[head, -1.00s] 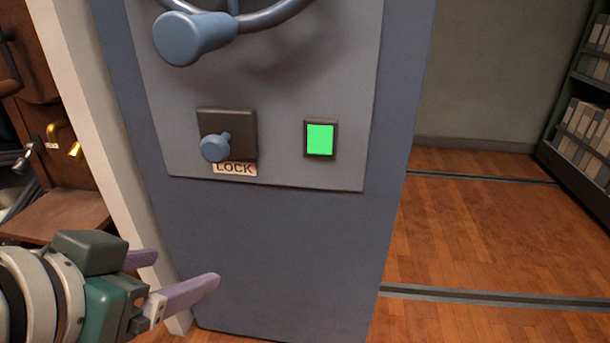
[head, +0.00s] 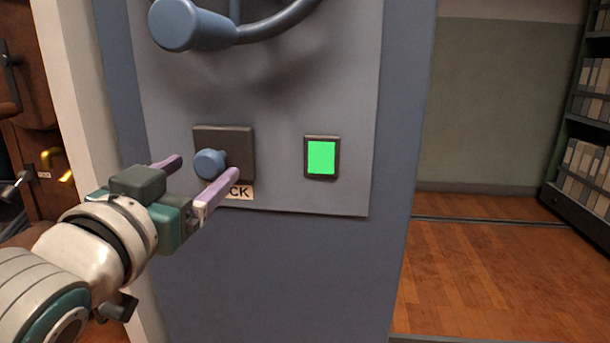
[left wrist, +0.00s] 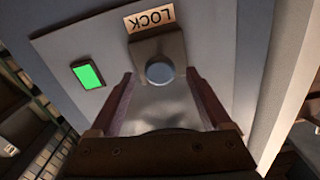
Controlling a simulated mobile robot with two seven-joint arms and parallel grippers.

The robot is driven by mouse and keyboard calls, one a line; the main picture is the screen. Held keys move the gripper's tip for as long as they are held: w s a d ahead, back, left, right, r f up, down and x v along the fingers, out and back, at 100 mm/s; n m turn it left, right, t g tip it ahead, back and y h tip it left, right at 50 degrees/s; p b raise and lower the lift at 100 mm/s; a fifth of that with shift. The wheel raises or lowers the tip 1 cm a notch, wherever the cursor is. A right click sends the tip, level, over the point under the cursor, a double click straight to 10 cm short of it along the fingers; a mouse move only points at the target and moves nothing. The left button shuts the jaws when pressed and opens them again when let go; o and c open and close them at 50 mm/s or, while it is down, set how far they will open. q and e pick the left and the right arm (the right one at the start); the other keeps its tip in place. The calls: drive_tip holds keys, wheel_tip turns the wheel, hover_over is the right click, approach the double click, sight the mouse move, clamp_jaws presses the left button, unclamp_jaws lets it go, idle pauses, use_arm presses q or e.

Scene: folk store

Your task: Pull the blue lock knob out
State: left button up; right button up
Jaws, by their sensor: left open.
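The blue lock knob (head: 209,163) sticks out from a dark square plate (head: 239,145) on the grey panel. A LOCK label (head: 240,192) sits below the plate, partly hidden by my finger. My left gripper (head: 202,168) is open, with its purple fingers pointing at the panel, one to each side of the knob in the picture. In the left wrist view the knob (left wrist: 160,69) shows between and beyond the two open fingertips. I see no contact between fingers and knob. My right gripper is not in view.
A blue-grey wheel handle (head: 195,26) juts out above the knob. A lit green square (head: 321,157) is on the panel to the right. Shelves (head: 585,140) stand at the far right, with open wooden floor (head: 500,275) before them.

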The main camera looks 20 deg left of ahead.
use_arm(q)
drive_tip(key=shift+x, duration=1.1)
clamp_jaws()
